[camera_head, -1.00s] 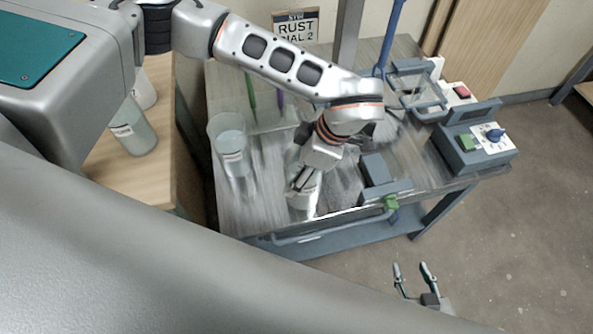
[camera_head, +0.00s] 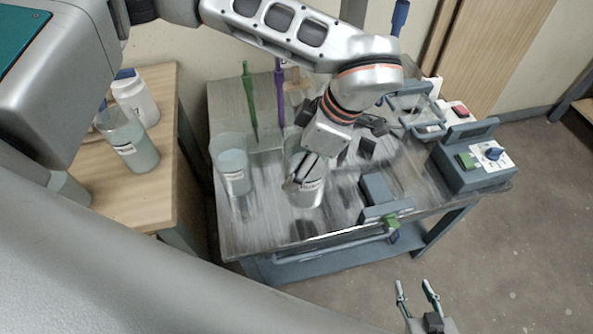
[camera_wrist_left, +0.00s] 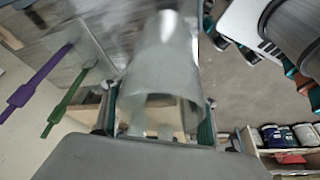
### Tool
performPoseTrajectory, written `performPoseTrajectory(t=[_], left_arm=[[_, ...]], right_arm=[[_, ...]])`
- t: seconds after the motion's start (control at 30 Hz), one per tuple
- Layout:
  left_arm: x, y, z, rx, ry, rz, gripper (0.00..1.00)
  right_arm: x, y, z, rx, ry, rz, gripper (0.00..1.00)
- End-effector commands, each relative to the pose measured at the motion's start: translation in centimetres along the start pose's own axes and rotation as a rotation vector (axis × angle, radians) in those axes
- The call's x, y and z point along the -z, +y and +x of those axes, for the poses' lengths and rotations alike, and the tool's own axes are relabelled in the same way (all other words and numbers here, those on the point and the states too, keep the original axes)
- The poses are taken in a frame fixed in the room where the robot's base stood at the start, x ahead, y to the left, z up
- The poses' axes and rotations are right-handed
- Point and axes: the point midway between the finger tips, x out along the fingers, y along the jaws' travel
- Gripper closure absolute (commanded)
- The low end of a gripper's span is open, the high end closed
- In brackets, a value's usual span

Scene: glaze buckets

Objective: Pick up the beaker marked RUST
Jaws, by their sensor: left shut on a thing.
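My left gripper (camera_head: 303,178) reaches down from above over the grey cart. It is shut on a clear beaker (camera_head: 312,196) with a small white label, too small to read. The left wrist view shows this beaker (camera_wrist_left: 165,75) between the two fingers. The beaker looks upright and a little above the cart top; the gripper hides part of its upper side. A second labelled beaker (camera_head: 234,172) with pale contents stands on the cart to its left. Its label is also unreadable. My right gripper (camera_head: 418,294) is open and empty at the bottom, over the floor.
Green (camera_head: 250,100) and purple (camera_head: 279,92) tools stand behind the beakers. A grey block (camera_head: 378,187) and a control box (camera_head: 478,158) lie to the right. The wooden bench (camera_head: 165,190) at left holds another beaker (camera_head: 130,150) and a white jar (camera_head: 137,98).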

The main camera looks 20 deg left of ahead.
Motion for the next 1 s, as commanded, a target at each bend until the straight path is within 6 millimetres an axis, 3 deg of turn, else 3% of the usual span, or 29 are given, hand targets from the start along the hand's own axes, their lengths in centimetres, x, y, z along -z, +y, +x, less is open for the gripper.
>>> performPoseTrajectory(t=[0.5, 1.0], left_arm=[[2.2, 0.1, -5.5, -0.003, -0.001, -0.001, 0.9], [3.4, 0.0, -8.3, -0.001, -0.001, -0.001, 0.9]], right_arm=[[0.2, 0.0, -0.1, 0.0, 0.0, -0.001, 0.6], [0.3, 0.1, -0.1, 0.0, 0.001, -0.001, 0.6]])
